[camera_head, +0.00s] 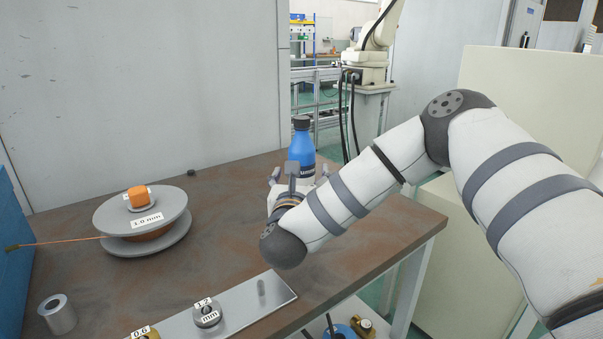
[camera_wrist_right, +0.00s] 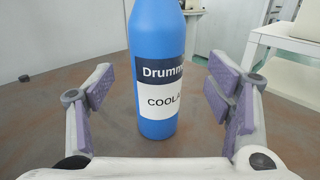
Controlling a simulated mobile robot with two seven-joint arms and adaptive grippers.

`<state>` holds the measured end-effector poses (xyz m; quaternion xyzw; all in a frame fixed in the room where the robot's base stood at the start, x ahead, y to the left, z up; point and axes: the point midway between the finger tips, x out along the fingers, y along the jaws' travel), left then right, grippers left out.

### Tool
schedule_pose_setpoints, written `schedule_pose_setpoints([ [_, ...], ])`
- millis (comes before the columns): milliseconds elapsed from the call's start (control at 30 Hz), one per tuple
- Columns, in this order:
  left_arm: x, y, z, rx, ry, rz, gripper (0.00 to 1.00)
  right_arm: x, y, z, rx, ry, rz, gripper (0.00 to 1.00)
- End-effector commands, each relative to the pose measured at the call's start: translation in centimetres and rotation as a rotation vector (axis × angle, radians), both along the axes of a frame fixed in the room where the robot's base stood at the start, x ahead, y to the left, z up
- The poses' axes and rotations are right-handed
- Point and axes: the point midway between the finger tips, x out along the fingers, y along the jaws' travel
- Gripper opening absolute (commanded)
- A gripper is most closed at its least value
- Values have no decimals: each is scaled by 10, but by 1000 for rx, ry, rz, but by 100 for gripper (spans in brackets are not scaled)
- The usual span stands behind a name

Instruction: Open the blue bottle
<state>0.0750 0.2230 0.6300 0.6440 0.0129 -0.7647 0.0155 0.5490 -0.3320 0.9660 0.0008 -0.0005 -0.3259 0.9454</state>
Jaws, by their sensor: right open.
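The blue bottle (camera_head: 301,150) stands upright near the back right of the brown table, with a dark cap (camera_head: 301,122) on its top. My right gripper (camera_head: 299,174) is in front of it, partly hidden by its own wrist. In the right wrist view the bottle (camera_wrist_right: 157,60) stands between the open fingers of the gripper (camera_wrist_right: 162,100), slightly beyond them, with visible gaps on both sides. Its white label reads "COOLA". The cap is outside the wrist view. My left gripper is not in view.
A wire spool (camera_head: 145,222) with an orange knob lies on the table's left. A metal cylinder (camera_head: 57,314) and a metal plate (camera_head: 232,306) with labelled rollers are at the front. A small dark cap-like piece (camera_head: 191,173) lies by the wall. The table's middle is clear.

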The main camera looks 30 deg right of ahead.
Motion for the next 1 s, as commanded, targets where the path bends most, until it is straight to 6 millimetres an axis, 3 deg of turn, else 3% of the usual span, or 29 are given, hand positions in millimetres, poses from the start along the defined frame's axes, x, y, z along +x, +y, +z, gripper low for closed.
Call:
schedule_pose_setpoints([
  [300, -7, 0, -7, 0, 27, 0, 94, 42, -29, -12, -1, 1, 0, 73],
  [600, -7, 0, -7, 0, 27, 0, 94, 49, -34, -9, 0, -1, 2, 71],
  [900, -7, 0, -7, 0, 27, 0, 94, 48, -34, -9, 0, -1, 2, 3],
  [1000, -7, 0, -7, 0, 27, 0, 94, 49, -34, -8, -1, -4, 1, 1],
])
